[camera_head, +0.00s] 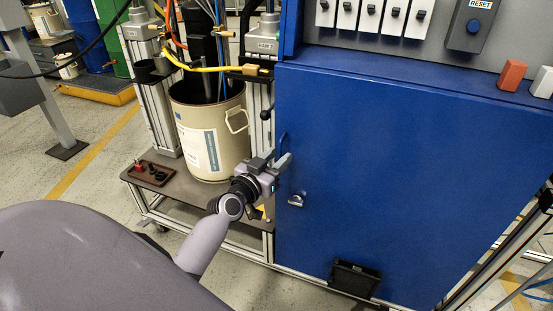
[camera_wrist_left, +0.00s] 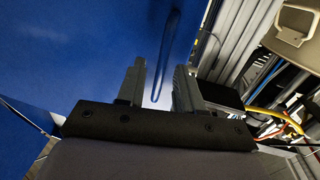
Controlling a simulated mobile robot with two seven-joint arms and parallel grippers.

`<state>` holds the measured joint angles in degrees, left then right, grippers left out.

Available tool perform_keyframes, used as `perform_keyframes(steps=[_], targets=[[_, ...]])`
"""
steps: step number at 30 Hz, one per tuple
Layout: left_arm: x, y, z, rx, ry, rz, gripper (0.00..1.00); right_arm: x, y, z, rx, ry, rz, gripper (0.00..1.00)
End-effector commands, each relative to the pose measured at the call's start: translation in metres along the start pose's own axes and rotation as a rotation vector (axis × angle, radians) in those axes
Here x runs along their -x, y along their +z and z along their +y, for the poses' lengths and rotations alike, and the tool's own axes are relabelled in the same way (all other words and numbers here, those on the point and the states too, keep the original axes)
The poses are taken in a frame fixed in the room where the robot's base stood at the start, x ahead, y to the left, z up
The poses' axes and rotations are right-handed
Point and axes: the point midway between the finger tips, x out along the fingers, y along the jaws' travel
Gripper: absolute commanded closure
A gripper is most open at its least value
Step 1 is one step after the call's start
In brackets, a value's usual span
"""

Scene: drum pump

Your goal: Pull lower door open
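The lower door (camera_head: 390,180) is a large blue cabinet panel and looks closed. Its blue loop handle (camera_head: 283,146) is near the door's left edge. A small silver latch (camera_head: 297,200) sits below it. My left gripper (camera_head: 275,162) is at the handle, partly hiding its lower end. In the left wrist view, the two fingers (camera_wrist_left: 160,78) stand apart, and the handle (camera_wrist_left: 170,45) runs down into the gap between them. I cannot tell whether a finger touches it. My right gripper is not seen.
A beige drum (camera_head: 210,130) stands on the trolley shelf left of the door, beside aluminium posts. A black box (camera_head: 354,279) is on the door's lower part. Switches and a RESET button (camera_head: 473,26) are above.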

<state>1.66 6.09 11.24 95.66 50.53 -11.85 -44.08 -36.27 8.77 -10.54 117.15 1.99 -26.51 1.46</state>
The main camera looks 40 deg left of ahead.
Motion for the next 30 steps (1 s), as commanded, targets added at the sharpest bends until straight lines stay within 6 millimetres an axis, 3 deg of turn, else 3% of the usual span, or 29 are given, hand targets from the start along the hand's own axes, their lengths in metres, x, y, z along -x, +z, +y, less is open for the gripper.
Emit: perform_keyframes(steps=[7, 11, 30], targets=[[-0.0007, -0.0002, 0.0001, 0.001, 0.0, 0.0, 0.64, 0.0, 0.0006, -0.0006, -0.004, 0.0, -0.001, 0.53], [-0.0006, -0.0002, 0.0001, 0.001, 0.0, 0.0, 1.0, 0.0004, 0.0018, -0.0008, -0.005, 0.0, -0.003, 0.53], [-0.0004, -0.0001, 0.0, 0.0, 0.0, 0.0, 1.0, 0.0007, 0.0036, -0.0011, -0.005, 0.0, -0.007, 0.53]])
